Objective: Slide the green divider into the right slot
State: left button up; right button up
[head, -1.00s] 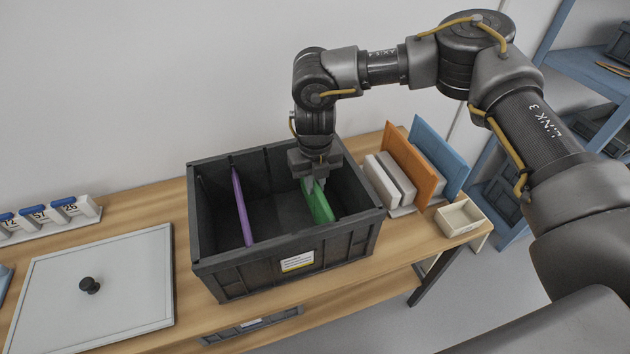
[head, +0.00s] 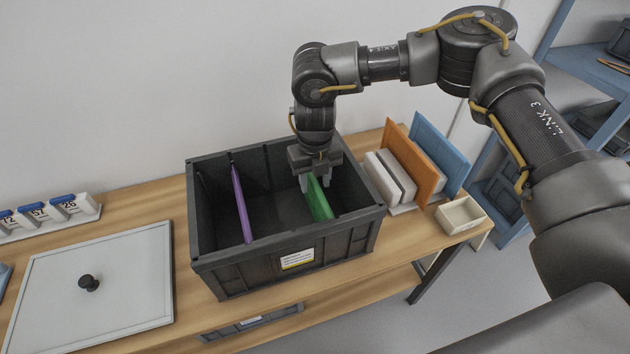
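The green divider (head: 319,202) stands upright inside the dark grey crate (head: 235,276), right of its middle. It runs front to back, roughly parallel to the purple divider (head: 241,205). My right gripper (head: 316,184) is directly above the back part of the green divider. Its fingers are spread, one on each side of the divider's top edge, with gaps showing. The divider's lower edge and the slot around it are hidden by the crate's front wall and the gripper. My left gripper is not in view.
An orange panel (head: 412,163), a blue panel (head: 440,152) and white panels (head: 388,179) stand in a rack right of the crate. A small cream tray (head: 460,216) sits near the table's right edge. A grey lid (head: 130,280) with a black knob lies at left.

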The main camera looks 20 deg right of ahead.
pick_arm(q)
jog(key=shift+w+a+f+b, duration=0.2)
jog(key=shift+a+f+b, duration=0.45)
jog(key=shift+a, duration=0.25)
pick_arm(e)
notch_tip(320, 180, up, 10)
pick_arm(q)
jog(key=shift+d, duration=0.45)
pick_arm(e)
jog(key=shift+r, duration=0.1)
